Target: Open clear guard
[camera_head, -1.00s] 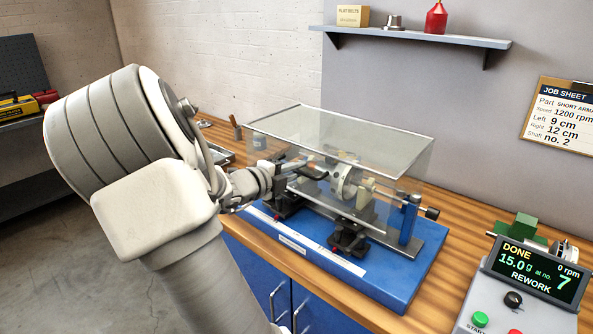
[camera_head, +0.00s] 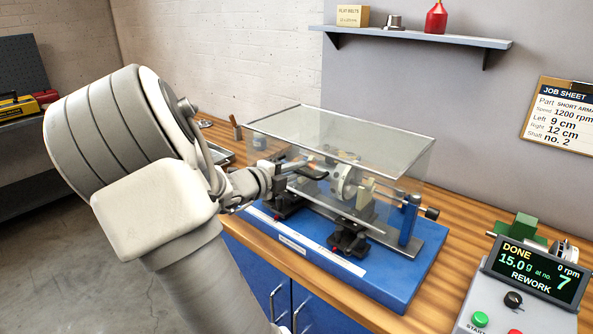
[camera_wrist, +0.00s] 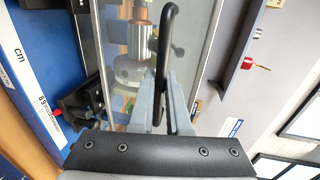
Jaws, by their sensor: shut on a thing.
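The clear guard (camera_head: 345,135) is a see-through box with a light rim, and it sits down over the balancing machine on the blue base. In the wrist view its clear panel (camera_wrist: 195,40) fills the upper middle, with a black bar handle (camera_wrist: 166,60) in front of it. My gripper (camera_wrist: 165,85) is shut on the handle, with one grey finger on each side. The rotor (camera_head: 345,180) shows through the guard.
The blue base (camera_head: 385,285) carries a white scale strip (camera_head: 305,243) along its front. A control panel (camera_head: 535,275) reads DONE, 15.0 g at no. 7, REWORK, 0 rpm. A shelf (camera_head: 420,38) hangs above and behind the guard. A job sheet (camera_head: 560,120) is on the wall.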

